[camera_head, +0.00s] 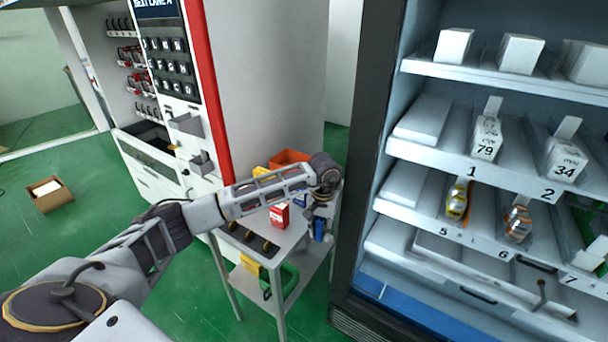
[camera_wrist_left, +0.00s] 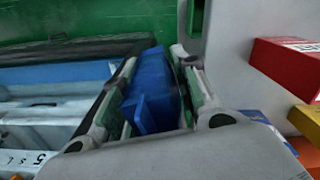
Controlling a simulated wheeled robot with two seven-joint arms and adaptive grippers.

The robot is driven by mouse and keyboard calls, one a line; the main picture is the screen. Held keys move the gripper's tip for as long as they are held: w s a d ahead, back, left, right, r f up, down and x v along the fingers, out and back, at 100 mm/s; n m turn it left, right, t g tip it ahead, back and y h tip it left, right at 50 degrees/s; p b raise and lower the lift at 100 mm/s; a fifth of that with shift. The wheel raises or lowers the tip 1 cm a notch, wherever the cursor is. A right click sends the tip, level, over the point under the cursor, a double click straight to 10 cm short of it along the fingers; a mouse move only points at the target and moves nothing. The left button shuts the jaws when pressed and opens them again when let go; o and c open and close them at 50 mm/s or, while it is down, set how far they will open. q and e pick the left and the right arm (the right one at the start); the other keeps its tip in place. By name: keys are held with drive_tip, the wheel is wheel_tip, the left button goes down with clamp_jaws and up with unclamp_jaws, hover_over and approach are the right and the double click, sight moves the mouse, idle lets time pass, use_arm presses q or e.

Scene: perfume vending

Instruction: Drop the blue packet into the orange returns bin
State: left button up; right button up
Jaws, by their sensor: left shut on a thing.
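The blue packet (camera_head: 319,229) shows below my left gripper (camera_head: 320,212) in the head view, at the right side of the small table (camera_head: 284,240). In the left wrist view the blue packet (camera_wrist_left: 152,88) sits between the two fingers of my left gripper (camera_wrist_left: 150,85), which is shut on it. I cannot tell whether the packet touches the table. The orange bin (camera_head: 290,157) stands at the back of the table, partly hidden behind my left arm. My right gripper is not in view.
A red box (camera_head: 279,214) stands on the table left of the packet. Dark round items in a tray (camera_head: 247,236) lie at the table's front left. A grey cabinet with shelves (camera_head: 365,200) stands close on the right. A vending machine (camera_head: 215,90) stands behind.

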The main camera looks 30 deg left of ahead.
use_arm(q)
drive_tip(key=w+a+r+n, duration=0.9)
drive_tip(key=w+a+r, duration=0.5)
drive_tip(key=w+a, duration=0.3)
drive_tip(key=shift+w, duration=0.45)
drive_tip(key=shift+w+a+r+n, duration=0.1)
drive_tip(key=shift+n, duration=0.2)
